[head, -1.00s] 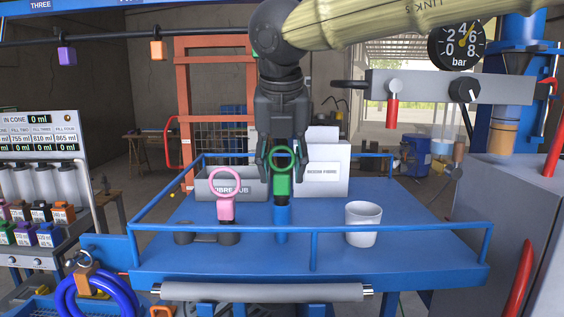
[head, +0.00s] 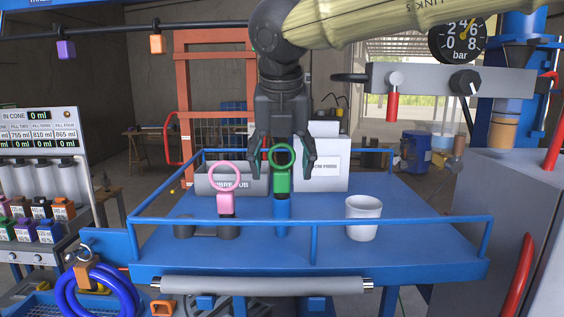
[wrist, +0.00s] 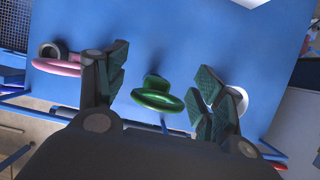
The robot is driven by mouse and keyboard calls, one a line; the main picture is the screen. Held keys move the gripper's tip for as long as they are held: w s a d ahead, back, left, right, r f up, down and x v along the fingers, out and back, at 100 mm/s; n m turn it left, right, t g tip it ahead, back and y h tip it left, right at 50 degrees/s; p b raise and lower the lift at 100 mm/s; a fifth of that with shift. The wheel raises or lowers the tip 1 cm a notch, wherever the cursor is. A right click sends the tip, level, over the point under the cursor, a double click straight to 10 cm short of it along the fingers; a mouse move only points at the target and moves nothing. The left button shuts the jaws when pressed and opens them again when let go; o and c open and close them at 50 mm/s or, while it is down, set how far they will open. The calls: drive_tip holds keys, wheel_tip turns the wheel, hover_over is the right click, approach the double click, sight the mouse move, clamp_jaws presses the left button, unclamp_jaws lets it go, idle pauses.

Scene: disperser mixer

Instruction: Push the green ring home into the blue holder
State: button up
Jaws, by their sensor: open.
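The green ring (head: 281,157) stands upright on its green block, which sits atop the blue holder (head: 282,216) on the blue table. A dark band shows between the green block and the holder. My gripper (head: 282,168) is above and around the green ring, its fingers spread wide on either side and touching nothing that I can see. In the wrist view the green ring (wrist: 158,100) lies between the open fingers, with a gap on both sides.
A pink ring (head: 224,176) on a pink block stands in a dark holder (head: 184,229) to the left. A white cup (head: 363,218) stands to the right. A grey bin (head: 232,181) and a white box (head: 320,165) are behind. A blue rail (head: 400,228) edges the table.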

drive_tip(key=v, duration=1.2)
drive_tip(key=shift+w, duration=0.1)
idle(0.4)
